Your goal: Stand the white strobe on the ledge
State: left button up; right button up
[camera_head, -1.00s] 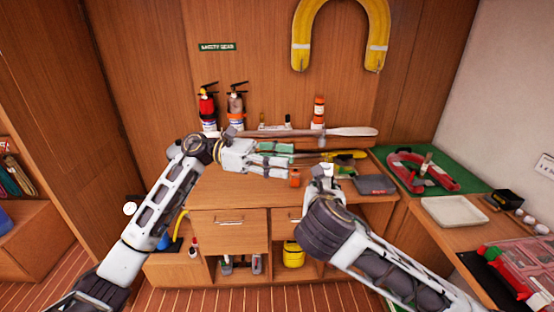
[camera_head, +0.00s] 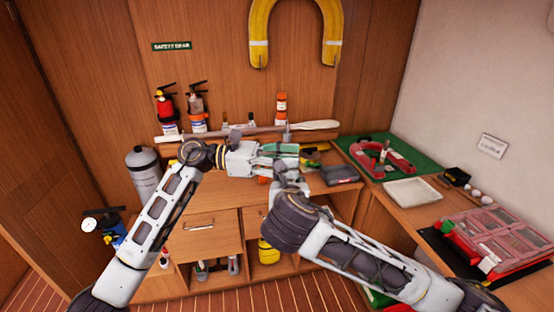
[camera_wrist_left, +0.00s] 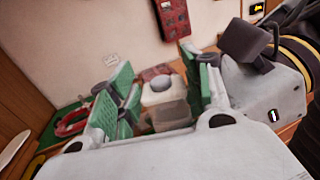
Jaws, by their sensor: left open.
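A pale, round-topped piece that looks like the white strobe (camera_wrist_left: 160,88) shows between my left gripper's green finger pads in the left wrist view. I cannot tell whether the pads touch it. My left gripper (camera_head: 282,157) is open over the bench, pointing right; it also shows in the left wrist view (camera_wrist_left: 160,100). In the head view the arms hide the strobe or make it too small to pick out. The ledge (camera_head: 267,126) runs along the back wall behind the bench. My right gripper (camera_head: 290,180) is close in front of the left one; its fingers are unclear.
Two extinguishers (camera_head: 166,110) and an orange-and-white canister (camera_head: 281,108) stand along the ledge. A long oar (camera_head: 318,125) lies across in front. A grey tank (camera_head: 144,170) stands left. A white tray (camera_head: 412,192) and a red horseshoe-shaped piece (camera_head: 385,157) are on the right counter.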

pick_arm(q)
jog(key=shift+d, duration=0.25)
jog(key=c, duration=0.7)
jog(key=shift+c, duration=1)
pick_arm(e)
jog(key=o, duration=1.1)
jog(key=shift+o, duration=0.2)
jog(key=shift+s+r, duration=0.1)
jog(key=shift+s, duration=0.05)
jog(key=v, duration=1.1)
jog(key=shift+s, duration=0.3)
jog(key=shift+r, duration=0.15)
